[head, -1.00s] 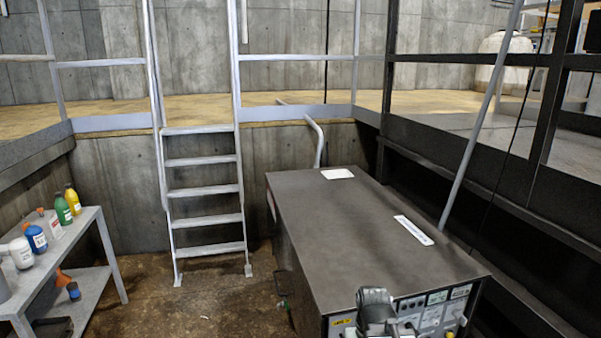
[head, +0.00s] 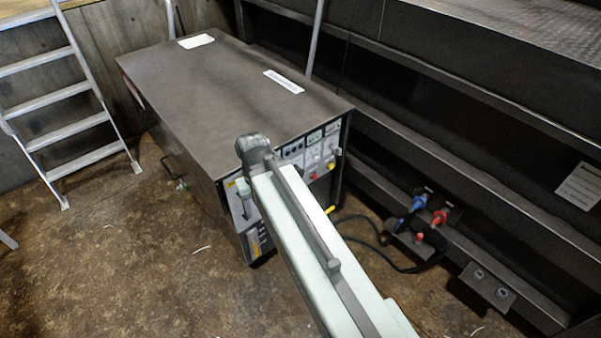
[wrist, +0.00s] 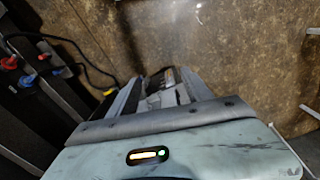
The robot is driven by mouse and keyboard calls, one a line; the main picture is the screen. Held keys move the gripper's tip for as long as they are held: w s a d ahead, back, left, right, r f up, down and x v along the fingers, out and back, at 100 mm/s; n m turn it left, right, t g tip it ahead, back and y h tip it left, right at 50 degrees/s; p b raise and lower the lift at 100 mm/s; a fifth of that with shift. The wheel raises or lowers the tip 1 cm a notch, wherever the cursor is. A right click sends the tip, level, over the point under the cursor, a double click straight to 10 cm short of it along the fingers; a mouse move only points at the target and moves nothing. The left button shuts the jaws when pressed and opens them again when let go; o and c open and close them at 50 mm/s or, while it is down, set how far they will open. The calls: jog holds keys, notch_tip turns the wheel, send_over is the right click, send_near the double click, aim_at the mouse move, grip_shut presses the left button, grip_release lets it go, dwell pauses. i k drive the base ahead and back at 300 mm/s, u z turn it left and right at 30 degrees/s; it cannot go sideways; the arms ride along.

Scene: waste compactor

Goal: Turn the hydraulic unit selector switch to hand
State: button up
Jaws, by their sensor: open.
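The hydraulic unit (head: 225,85) is a dark grey box standing left of centre in the head view. Its control panel (head: 318,143) is on the near face, with pale label plates, a red button and a yellow knob. I cannot single out the selector switch at this size. My pale arm crosses in front of the unit and hides part of the panel. The arm's dark wrist end is by the panel's left part; the fingers are not clear there. In the wrist view my gripper (wrist: 156,88) is open; I cannot tell what shows between its fingers.
Blue and red plugs (head: 418,203) with black cables are low at the right. They also show in the wrist view (wrist: 22,67). A dark ledged structure (head: 455,140) runs along the right. A metal ladder (head: 68,103) stands at the left. The brown floor (head: 130,275) is mostly clear.

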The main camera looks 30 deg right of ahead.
aim_at(302, 172)
jog(key=z, duration=1)
jog(key=k, duration=1.35)
jog(key=u, duration=1.1)
jog(key=i, duration=1)
jog(key=z, duration=0.1)
